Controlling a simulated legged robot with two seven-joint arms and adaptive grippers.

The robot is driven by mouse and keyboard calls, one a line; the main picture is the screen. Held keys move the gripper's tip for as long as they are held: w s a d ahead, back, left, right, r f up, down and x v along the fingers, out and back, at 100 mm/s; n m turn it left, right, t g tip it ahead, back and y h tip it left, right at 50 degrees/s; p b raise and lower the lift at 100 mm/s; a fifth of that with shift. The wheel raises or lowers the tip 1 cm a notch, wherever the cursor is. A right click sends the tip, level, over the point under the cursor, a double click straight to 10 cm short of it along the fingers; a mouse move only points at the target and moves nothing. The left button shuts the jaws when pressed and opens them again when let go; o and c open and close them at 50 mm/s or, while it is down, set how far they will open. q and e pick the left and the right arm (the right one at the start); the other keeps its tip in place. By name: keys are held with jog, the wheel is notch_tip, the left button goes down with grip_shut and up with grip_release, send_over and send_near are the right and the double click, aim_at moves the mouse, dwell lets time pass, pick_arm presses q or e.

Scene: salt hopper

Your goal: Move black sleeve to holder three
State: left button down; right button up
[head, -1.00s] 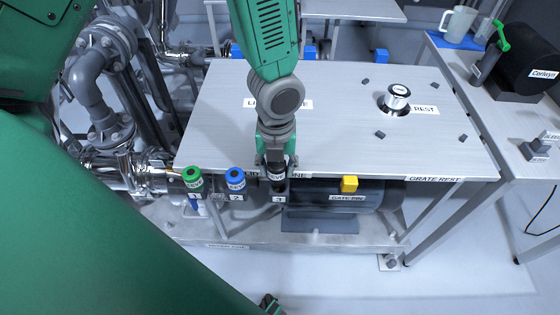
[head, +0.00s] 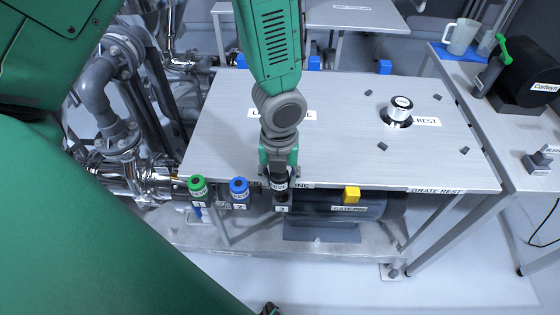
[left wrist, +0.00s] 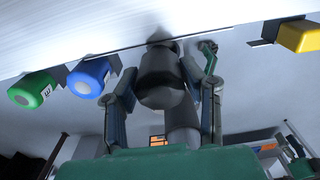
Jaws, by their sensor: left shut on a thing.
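The black sleeve (head: 280,186) is upright at the front edge of the grey table, at holder three, just above its number 3 label (head: 282,208). My left gripper (head: 279,172) comes down from above and is shut on the sleeve. In the left wrist view the sleeve (left wrist: 160,82) sits between the two fingers. The sleeve's lower end and its seating in the holder cannot be made out. The green sleeve (head: 198,188) at 1 and the blue sleeve (head: 239,189) at 2 stand to its left. My right gripper is not clearly seen.
A yellow gate pin (head: 351,194) is to the right along the front edge. A silver knob (head: 400,108) stands on the grey tabletop (head: 340,140). Grey pipes (head: 100,100) crowd the left. A side table at right holds a jug (head: 462,37) and a black cylinder.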

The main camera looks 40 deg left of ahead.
aim_at(282, 189)
pick_arm(q)
jog(key=shift+d, duration=0.35)
pick_arm(e)
jog(key=shift+d, duration=0.3)
pick_arm(q)
jog(key=shift+r, duration=0.1)
pick_arm(e)
jog(key=shift+a+r, duration=0.1)
pick_arm(q)
jog(key=shift+a+p, duration=0.15)
jog(key=shift+p, duration=0.2)
pick_arm(e)
jog(key=shift+a+r, duration=0.1)
jog(key=shift+r, duration=0.15)
jog(key=shift+f, duration=0.1)
pick_arm(q)
jog(key=shift+f+b, duration=1.05)
jog(key=shift+f, duration=1.05)
pick_arm(e)
jog(key=shift+f, duration=1)
pick_arm(q)
jog(key=c, duration=0.9)
grip_release()
jog(key=o, duration=0.5)
jog(key=shift+c, duration=0.2)
